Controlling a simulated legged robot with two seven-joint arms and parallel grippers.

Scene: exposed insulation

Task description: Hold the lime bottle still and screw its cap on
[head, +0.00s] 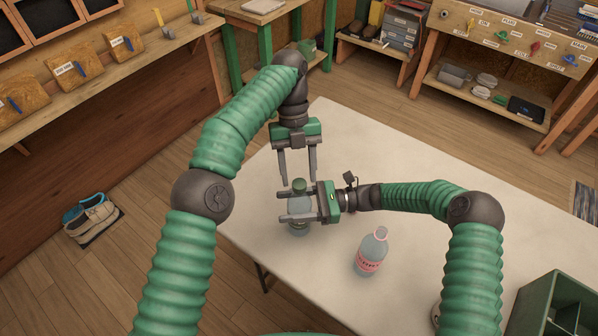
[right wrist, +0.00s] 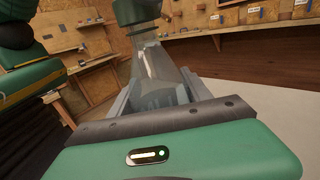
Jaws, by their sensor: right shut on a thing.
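The clear lime bottle (head: 299,222) stands upright near the table's left edge, with a green cap (head: 299,185) at its top. My right gripper (head: 281,207) is shut on the bottle's upper body from the right. In the right wrist view the clear bottle neck (right wrist: 160,68) rises between the fingers, and the dark green cap (right wrist: 137,12) is at the top edge. I cannot tell how far the cap is threaded. My left gripper (head: 299,180) points down from above, its fingers apart on either side of the cap, with gaps visible.
A second clear bottle with a pink label (head: 370,264) stands on the pale table (head: 400,160), right of and nearer than the lime bottle. A green crate (head: 550,305) is at the lower right. The table's far right part is clear.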

